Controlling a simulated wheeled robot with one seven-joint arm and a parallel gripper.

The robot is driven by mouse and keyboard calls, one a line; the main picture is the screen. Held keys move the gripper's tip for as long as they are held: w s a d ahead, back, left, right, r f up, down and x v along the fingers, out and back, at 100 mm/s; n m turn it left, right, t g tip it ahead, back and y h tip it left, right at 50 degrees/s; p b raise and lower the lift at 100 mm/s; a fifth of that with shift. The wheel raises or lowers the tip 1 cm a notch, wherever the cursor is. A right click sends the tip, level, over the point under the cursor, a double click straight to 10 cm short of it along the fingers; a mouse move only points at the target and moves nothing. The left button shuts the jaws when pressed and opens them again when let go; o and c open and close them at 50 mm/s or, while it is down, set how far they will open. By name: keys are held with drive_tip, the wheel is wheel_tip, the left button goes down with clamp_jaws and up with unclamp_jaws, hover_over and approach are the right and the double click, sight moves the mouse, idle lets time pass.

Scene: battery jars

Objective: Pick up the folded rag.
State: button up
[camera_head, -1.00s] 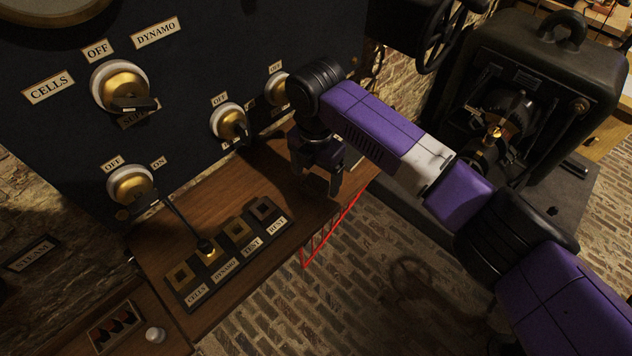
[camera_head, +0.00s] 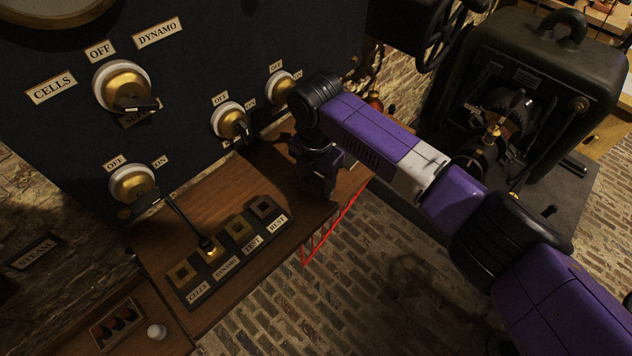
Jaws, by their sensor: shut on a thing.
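My gripper (camera_head: 322,190) points down over the right end of the wooden shelf (camera_head: 215,302), below the dark switch panel. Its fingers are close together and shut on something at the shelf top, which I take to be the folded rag. The rag itself does not show clearly; the fingers and the dark shadow around them hide it. I cannot tell whether it still touches the shelf.
A socket block (camera_head: 240,232) with several labelled brass sockets lies left of my gripper; a plug cord (camera_head: 180,215) runs into it. Brass switches (camera_head: 231,122) stick out from the panel behind. A red frame (camera_head: 330,230) hangs at the shelf's front edge.

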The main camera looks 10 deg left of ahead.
sight(316, 180)
drive_tip(key=shift+r, duration=0.55)
wheel_tip(316, 180, up, 2)
drive_tip(key=shift+r+b, duration=0.2)
drive_tip(key=shift+b, duration=0.35)
drive_tip(key=s+d+b, duration=0.2)
drive_tip(key=s+d, duration=0.9)
drive_tip(key=d, duration=0.3)
drive_tip(key=shift+d, duration=0.15)
